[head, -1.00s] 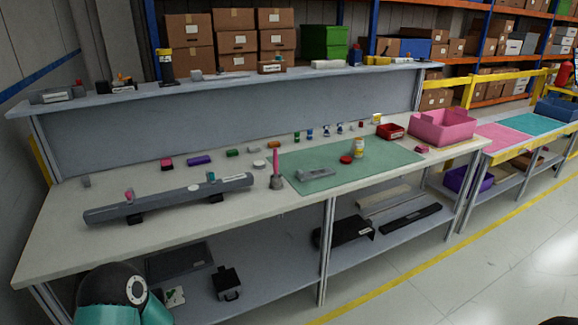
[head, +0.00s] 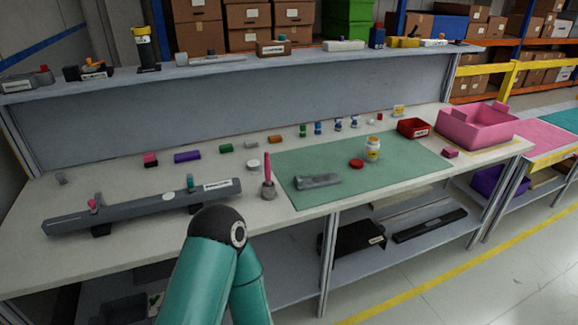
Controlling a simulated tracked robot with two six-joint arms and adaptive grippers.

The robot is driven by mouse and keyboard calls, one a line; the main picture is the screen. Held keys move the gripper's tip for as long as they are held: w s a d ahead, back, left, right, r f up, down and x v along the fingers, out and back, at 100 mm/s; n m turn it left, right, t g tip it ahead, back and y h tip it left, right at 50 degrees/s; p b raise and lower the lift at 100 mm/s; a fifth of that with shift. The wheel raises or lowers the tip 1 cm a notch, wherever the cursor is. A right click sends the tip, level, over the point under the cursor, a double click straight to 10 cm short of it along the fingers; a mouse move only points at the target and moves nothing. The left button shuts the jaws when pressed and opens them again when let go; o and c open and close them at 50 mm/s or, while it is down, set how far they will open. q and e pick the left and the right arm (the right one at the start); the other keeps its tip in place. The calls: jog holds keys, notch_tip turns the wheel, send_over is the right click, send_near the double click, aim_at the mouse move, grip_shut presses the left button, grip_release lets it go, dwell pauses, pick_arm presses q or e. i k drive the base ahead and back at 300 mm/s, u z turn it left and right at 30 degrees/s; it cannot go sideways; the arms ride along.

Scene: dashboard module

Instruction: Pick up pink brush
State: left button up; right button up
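The pink brush (head: 267,168) stands upright in a small grey holder (head: 268,191) on the workbench, near the left edge of the green mat. Its pink handle points up. A teal arm of mine with a black joint (head: 217,230) rises from the bottom, in front of the bench and to the left of the brush. No gripper shows in the head view, so whether either one is open or shut is hidden.
A long dark grey bar (head: 140,207) lies left of the brush. The green mat (head: 400,170) holds a grey part (head: 317,181), a red lid (head: 356,163) and a jar (head: 373,149). Several small coloured blocks line the back. A pink bin (head: 476,127) stands right.

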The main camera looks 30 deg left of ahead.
aim_at(267, 168)
jog(key=u, duration=0.15)
jog(key=i, duration=0.7)
jog(key=u, duration=0.6)
